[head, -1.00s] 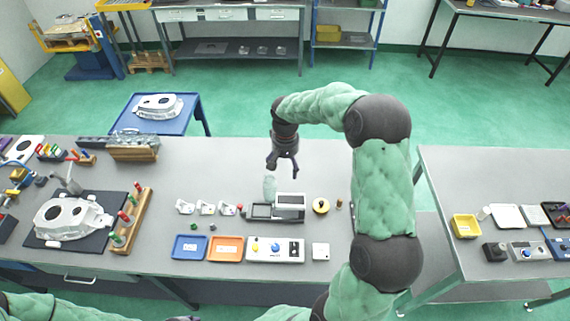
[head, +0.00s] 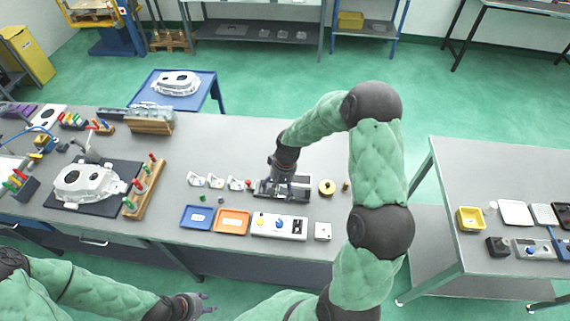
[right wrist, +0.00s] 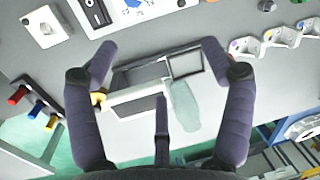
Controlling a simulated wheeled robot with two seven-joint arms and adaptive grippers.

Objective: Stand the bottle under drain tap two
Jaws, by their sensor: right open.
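The bottle (right wrist: 185,106) is pale green and translucent. In the right wrist view it lies between my spread fingers, near the right one, beside a grey framed holder (right wrist: 187,64). In the head view my right gripper and the holder's surroundings hide it. My right gripper (head: 284,192) is open above the holder (head: 301,193); its fingers also show apart in the right wrist view (right wrist: 160,66). Several small white tap-like fittings stand in a row left of the holder, the middle one (head: 215,181) among them; I cannot read any numbers. My left gripper (head: 208,303) looks open and empty, low in front of the table.
A blue tray (head: 197,216), an orange tray (head: 232,221) and a control box (head: 279,226) line the front edge. A casting (head: 88,183) lies on a dark mat at left. The table behind the fittings is clear.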

